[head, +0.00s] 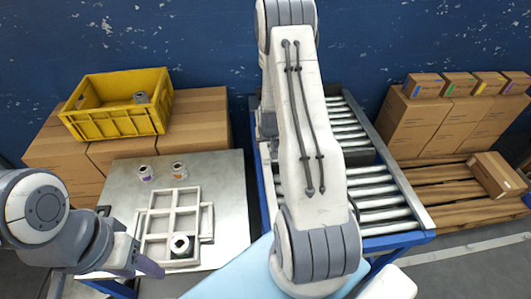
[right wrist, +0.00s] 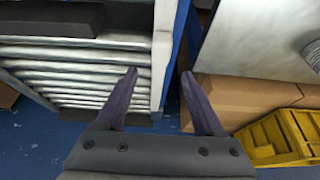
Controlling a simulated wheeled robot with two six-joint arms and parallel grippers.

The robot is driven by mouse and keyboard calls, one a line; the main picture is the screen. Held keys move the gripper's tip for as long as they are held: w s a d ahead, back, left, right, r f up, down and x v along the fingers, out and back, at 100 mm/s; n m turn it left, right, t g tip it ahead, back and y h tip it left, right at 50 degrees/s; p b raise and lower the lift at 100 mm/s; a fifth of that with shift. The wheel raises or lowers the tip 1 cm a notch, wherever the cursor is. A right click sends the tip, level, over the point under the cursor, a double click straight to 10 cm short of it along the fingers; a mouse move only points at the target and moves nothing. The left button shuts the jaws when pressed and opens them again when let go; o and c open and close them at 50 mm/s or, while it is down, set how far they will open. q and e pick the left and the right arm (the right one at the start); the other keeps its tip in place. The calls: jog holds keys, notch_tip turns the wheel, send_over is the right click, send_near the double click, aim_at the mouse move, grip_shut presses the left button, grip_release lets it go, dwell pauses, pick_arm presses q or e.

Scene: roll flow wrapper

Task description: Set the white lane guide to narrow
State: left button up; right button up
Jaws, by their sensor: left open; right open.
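I cannot pick out the white lane guide for certain in either view. My right arm hides the middle of the head view. My left gripper (head: 128,240) is open at the lower left, by the front left of the metal table (head: 228,190). My right gripper is hidden behind the arm in the head view. In the right wrist view it (right wrist: 158,72) is open and empty, with its fingers apart. Beyond the fingers are a roller conveyor (right wrist: 75,72) and its pale side rail (right wrist: 164,50); I cannot tell whether anything touches.
A white compartment frame (head: 172,212) on the table holds one roll (head: 181,246); two more rolls (head: 146,173) (head: 179,170) stand behind it. A yellow crate (head: 115,122) sits on cartons at the back left. A light blue surface (head: 225,282) lies in front. Cartons (head: 440,125) stand right.

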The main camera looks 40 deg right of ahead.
aim_at(266, 153)
jog(key=x, duration=0.8)
jog(key=shift+f, duration=0.4)
grip_shut()
dwell(0.9)
